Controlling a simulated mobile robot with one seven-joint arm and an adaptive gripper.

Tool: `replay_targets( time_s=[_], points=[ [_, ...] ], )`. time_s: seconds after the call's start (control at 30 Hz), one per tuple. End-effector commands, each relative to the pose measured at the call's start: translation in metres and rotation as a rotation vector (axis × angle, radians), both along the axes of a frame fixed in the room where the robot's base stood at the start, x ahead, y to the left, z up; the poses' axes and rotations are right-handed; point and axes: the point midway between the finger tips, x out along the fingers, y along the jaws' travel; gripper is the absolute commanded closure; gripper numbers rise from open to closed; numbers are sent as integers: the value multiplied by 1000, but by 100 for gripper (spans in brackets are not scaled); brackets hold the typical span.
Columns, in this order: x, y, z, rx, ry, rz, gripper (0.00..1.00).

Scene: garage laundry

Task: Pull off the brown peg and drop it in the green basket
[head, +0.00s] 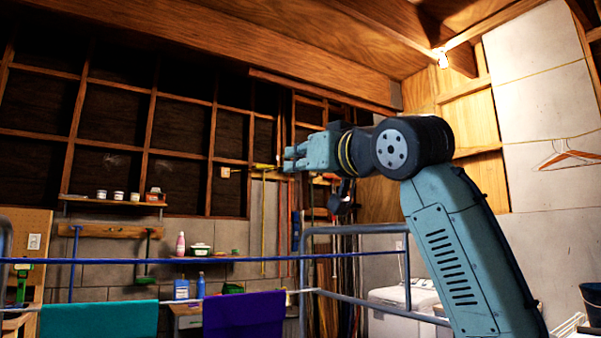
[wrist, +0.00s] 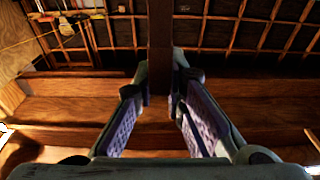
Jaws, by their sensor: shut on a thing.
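My gripper (head: 291,159) is raised in the middle of the head view and points left, well above the hanging cloths. In the wrist view its two fingers (wrist: 163,90) are closed in on a dark brown upright bar, which I take to be the brown peg (wrist: 160,48). The bar runs from between the fingertips to the top of the picture. In the head view I cannot make out the peg at the fingertips. I cannot identify the green basket in either view.
A teal cloth (head: 98,319) and a purple cloth (head: 244,314) hang low at the front. A blue rail (head: 230,260) crosses above them. A grey metal frame (head: 303,275) stands below my gripper. A shelf with a pink bottle (head: 180,244) is at the back wall.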

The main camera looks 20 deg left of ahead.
Motion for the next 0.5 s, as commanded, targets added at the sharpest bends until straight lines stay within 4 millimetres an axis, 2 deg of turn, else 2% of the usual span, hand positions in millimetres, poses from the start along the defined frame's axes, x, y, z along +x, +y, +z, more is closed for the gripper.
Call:
replay_targets(
  time_s=[0.5],
  points=[
    [0, 1, 26, 0, 0, 0, 100]
  ],
)
